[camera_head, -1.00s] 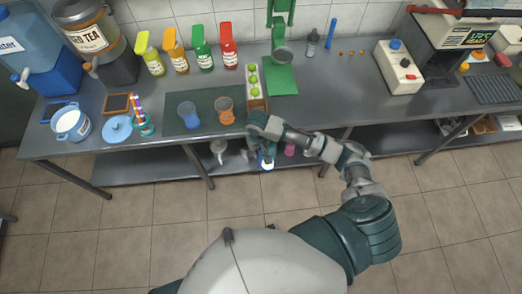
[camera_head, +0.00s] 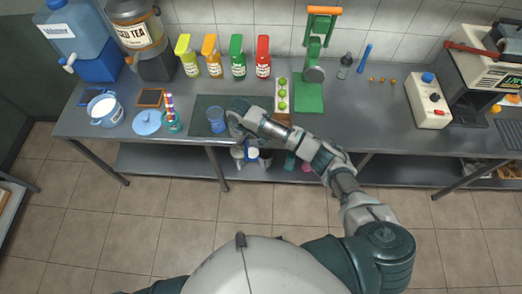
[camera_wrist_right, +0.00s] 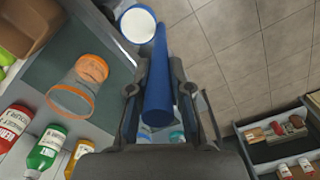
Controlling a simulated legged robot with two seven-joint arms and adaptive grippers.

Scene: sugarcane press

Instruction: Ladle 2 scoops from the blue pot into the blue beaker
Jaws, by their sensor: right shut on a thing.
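The blue pot (camera_head: 106,112) with white contents stands on the left of the counter. The blue beaker (camera_head: 216,122) stands on the dark mat, just left of my right gripper (camera_head: 238,132); whether it holds anything is unclear. That gripper is shut on the ladle's blue handle (camera_wrist_right: 159,80). The ladle's bowl (camera_wrist_right: 137,24) shows white contents in the right wrist view. In the head view the bowl (camera_head: 253,153) appears at the counter's front edge, right of the beaker. My left gripper is in neither view.
An orange-rimmed beaker (camera_wrist_right: 82,85) stands on the mat, hidden by my right arm in the head view. A blue lid (camera_head: 147,122) and a cup-like holder (camera_head: 171,124) lie between pot and mat. A tray of green fruit (camera_head: 282,97) and a green press (camera_head: 314,72) stand right.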

